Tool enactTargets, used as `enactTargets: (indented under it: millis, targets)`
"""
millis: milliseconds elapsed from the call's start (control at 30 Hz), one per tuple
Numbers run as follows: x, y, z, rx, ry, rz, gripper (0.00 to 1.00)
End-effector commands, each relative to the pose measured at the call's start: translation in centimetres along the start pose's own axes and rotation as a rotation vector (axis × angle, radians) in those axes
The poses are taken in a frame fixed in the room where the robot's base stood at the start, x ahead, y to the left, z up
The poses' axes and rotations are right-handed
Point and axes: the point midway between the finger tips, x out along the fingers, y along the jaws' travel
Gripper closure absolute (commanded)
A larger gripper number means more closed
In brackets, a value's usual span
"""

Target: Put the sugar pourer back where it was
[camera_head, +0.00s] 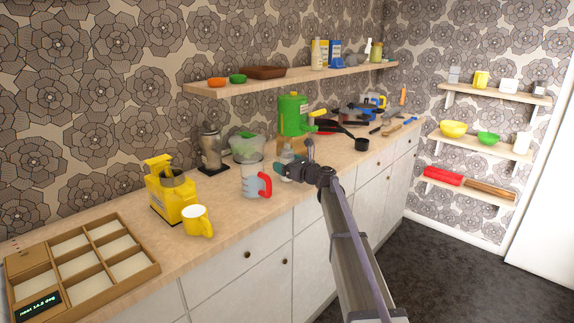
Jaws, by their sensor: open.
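A small pale container with a greyish top (287,155) stands on the counter right behind my gripper; it looks like the sugar pourer, but its lower part is partly hidden. My gripper (282,169) is open and reaches left over the counter, in front of this container. I cannot tell whether the jaws are around it or only beside it, or whether they touch it.
A measuring jug with red handle (254,182) stands just left of my gripper. Further left are a yellow mug (196,220), a yellow machine (172,194) and a compartment tray (80,262). A green canister (293,114) and pans (345,130) stand behind. A wall shelf (290,78) hangs above.

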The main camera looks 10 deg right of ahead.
Motion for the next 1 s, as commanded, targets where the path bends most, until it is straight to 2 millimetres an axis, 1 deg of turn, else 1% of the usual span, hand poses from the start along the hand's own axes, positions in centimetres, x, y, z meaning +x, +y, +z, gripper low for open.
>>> enactTargets:
  millis: [67, 133, 300, 400, 500, 633, 833, 867, 933, 967, 1000]
  targets:
    - [-0.9, 0.1, 0.2, 0.0, 0.0, -0.001, 0.12]
    - [-2.4, 0.1, 0.2, 0.0, 0.0, -0.002, 0.12]
    - [-7.2, 0.2, 0.2, 0.0, 0.0, -0.002, 0.12]
    - [-9.6, 0.2, 0.2, 0.0, 0.0, -0.002, 0.12]
    - [-11.2, 0.1, 0.2, 0.0, 0.0, -0.002, 0.12]
    - [-12.1, 0.0, 0.2, 0.0, 0.0, 0.0, 0.12]
    - [-12.1, 0.1, 0.1, -0.003, 0.001, 0.001, 0.12]
    - [-12.1, 0.4, 0.0, -0.014, 0.007, 0.006, 0.12]
    - [-12.4, 2.5, -0.7, -0.101, 0.049, 0.04, 0.12]
    - [-12.7, 4.0, -1.4, -0.169, 0.082, 0.07, 0.12]
    - [-13.3, 6.7, -2.5, -0.292, 0.139, 0.125, 0.12]
